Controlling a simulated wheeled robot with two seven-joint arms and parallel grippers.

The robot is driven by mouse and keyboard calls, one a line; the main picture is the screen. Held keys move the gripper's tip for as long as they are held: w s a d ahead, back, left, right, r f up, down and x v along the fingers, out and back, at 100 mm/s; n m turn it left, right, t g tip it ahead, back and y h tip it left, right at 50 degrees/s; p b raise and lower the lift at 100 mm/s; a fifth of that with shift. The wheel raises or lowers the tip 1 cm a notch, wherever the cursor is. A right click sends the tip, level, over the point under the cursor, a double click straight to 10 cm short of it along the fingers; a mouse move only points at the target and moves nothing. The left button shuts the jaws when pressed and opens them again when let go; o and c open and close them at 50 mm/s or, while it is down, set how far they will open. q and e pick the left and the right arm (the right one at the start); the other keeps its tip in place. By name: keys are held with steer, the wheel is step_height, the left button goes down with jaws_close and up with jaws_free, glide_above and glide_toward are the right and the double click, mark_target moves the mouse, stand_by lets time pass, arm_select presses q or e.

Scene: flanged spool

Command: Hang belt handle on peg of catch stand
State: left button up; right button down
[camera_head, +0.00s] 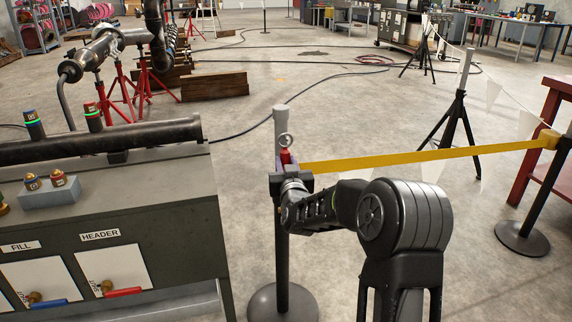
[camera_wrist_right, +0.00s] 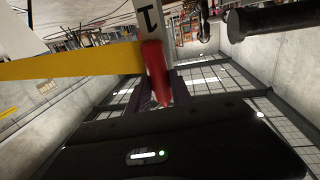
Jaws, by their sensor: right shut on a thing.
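My right gripper (camera_head: 287,172) is shut on the red belt handle (camera_head: 286,157), which also shows between the fingers in the right wrist view (camera_wrist_right: 155,75). A metal ring (camera_head: 285,140) stands at the top of the handle. The yellow belt (camera_head: 420,158) runs taut from the handle to the right. The catch stand (camera_head: 282,245) is a dark post with a pale grey top, directly behind my gripper in the head view. The ring overlaps the post; I cannot tell whether it is around a peg. The peg is not clear. My left gripper is not in view.
The belt's other end is at a yellow head (camera_head: 549,139) on a dark post at the right. A grey cabinet (camera_head: 120,230) with a pipe on top fills the left. A black tripod (camera_head: 458,125) stands behind the belt. Floor around the catch stand is clear.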

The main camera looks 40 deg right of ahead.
steer(key=c, duration=1.1)
jaws_free()
steer(key=shift+o, duration=0.2)
steer(key=v, duration=0.8)
steer(key=shift+p, duration=0.4)
steer(key=shift+w, duration=0.1)
